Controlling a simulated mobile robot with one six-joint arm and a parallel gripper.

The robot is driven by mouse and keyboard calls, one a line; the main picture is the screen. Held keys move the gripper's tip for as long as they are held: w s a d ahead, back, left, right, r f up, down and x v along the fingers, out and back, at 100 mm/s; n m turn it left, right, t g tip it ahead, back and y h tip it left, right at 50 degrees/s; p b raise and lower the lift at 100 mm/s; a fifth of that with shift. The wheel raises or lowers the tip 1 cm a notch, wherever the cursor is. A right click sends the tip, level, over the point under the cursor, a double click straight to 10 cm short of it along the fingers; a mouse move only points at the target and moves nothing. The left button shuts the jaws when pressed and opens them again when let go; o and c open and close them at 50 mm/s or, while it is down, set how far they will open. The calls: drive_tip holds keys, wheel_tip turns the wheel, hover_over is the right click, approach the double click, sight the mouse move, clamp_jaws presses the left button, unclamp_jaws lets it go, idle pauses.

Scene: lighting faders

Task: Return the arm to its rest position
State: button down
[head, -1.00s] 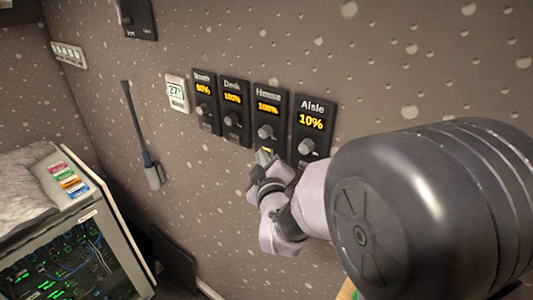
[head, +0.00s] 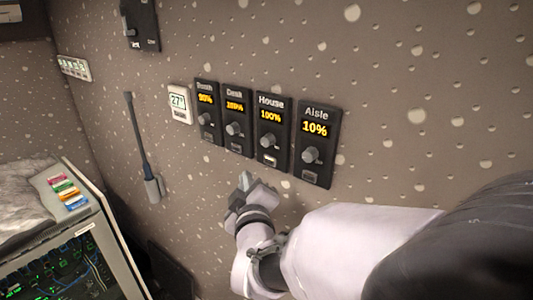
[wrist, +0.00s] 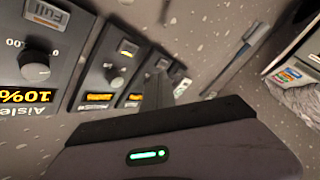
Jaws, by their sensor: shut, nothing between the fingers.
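My gripper (head: 245,182) is shut and empty, in front of the wall below the Desk and House panels and apart from them. In the wrist view the gripper's fingers (wrist: 158,92) point toward the row of panels. The Aisle panel (head: 317,145) reads 10%, and its knob (head: 310,156) is in plain sight. The House panel (head: 271,127) reads 100%. The Desk panel (head: 236,119) seems to read 100%. The leftmost panel (head: 207,110) seems to read 90%, but its label is blurred.
A thermostat (head: 179,104) reading 27° hangs left of the panels. A dark handset-like rod (head: 142,150) is on the wall further left. An equipment rack (head: 100,236) with coloured tags (head: 67,190) stands at lower left.

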drive_tip(key=s+d+f+m+g+b, duration=0.4)
drive_tip(key=s+d+f+m+b, duration=0.25)
drive_tip(key=f+b, duration=0.35)
drive_tip(key=s+d+f+m+g+b, duration=0.3)
drive_tip(key=s+f, duration=0.3)
drive_tip(key=s, duration=0.4)
drive_tip(key=s+d+f+m+g+b, duration=0.4)
drive_tip(key=s+f+m+b, duration=0.1)
drive_tip(key=s, duration=0.6)
wheel_tip(320, 180, down, 3)
drive_tip(key=shift+s+r+m, duration=0.2)
drive_tip(key=shift+s+m, duration=0.05)
drive_tip(key=shift+m, duration=0.4)
